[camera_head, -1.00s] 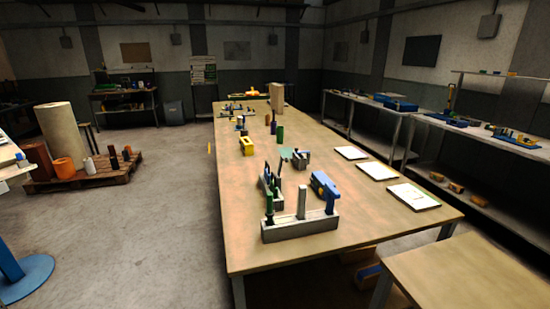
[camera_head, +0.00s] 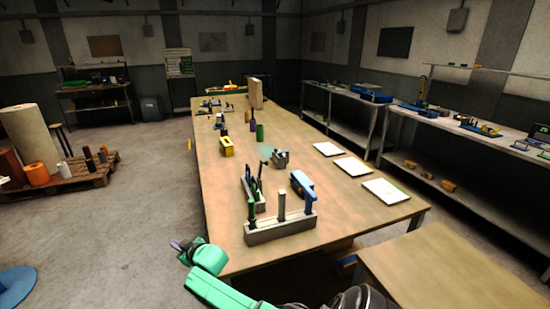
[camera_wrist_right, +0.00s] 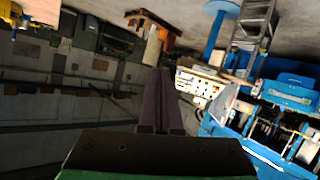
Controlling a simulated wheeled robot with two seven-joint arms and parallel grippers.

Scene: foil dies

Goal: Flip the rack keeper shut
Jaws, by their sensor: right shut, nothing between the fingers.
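A grey rack (camera_head: 262,236) stands at the near end of the long table, with a green, a grey and a blue upright piece in it. A second, smaller rack (camera_head: 259,206) with dark upright pieces stands just behind it. Which part is the keeper, and how it lies, is too small to tell. My right gripper (camera_head: 178,244) is shut and empty, left of the table's near left corner and well apart from the racks. Its closed fingers (camera_wrist_right: 161,100) also show in the right wrist view, with no rack before them. My left gripper is out of view.
The long table (camera_head: 225,205) also carries a blue device (camera_head: 302,184), a yellow block (camera_head: 227,147), a green cylinder (camera_head: 260,132) and white sheets (camera_head: 386,191). A smaller table (camera_head: 450,270) stands at the near right.

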